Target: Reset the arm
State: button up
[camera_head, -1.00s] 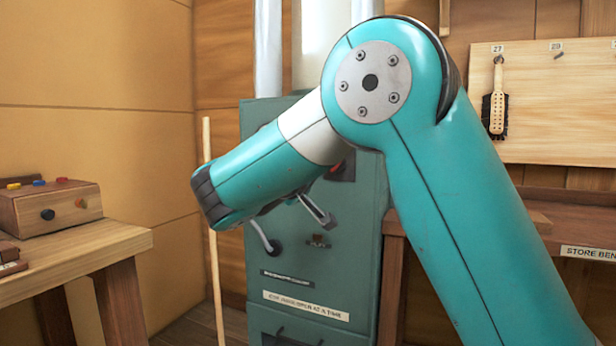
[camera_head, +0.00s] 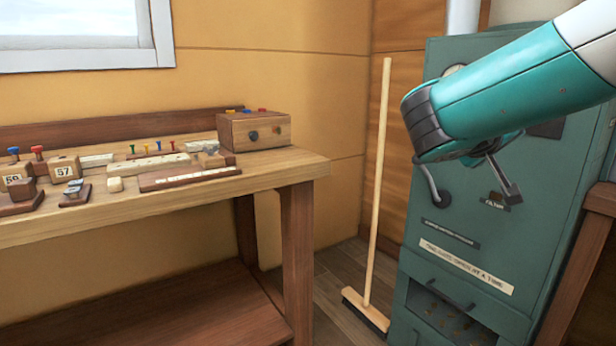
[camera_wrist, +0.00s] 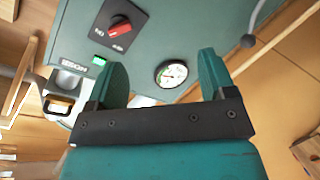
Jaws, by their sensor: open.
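My gripper (camera_wrist: 160,78) shows in the wrist view with its two teal fingers spread apart and nothing between them. Beyond them is the front of a green cabinet (camera_wrist: 190,35) with a red rotary switch, a small lit green display and a round gauge. I cannot tell how far the fingers are from it. In the head view my teal arm comes in from the upper right, in front of the green cabinet (camera_head: 450,270).
A wooden bench (camera_head: 250,183) at the left carries a wooden box with knobs (camera_head: 254,132), numbered blocks and several small pegs. A broom (camera_head: 376,200) leans in the corner between bench and cabinet. A window (camera_head: 85,30) is at the upper left. Some floor shows around the broom.

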jog(key=s+a+f+n+g+y, duration=0.3)
jog(key=s+a+f+y, duration=0.8)
jog(key=a+f, duration=0.1)
jog(key=s+a+f+n+g+y, duration=0.1)
jog(key=s+a+n+g+y, duration=0.3)
jog(key=s, duration=0.6)
jog(key=s+a+f+n+g+y, duration=0.1)
jog(key=s+a+g, duration=0.1)
jog(key=s+a, duration=0.55)
notch_tip(320, 180, up, 26)
jog(key=s+d+p, duration=0.1)
jog(key=d+p, duration=0.1)
jog(key=p, duration=2.4)
jog(key=shift+s+m, duration=0.25)
jog(key=shift+m, duration=0.05)
jog(key=shift+r, duration=0.1)
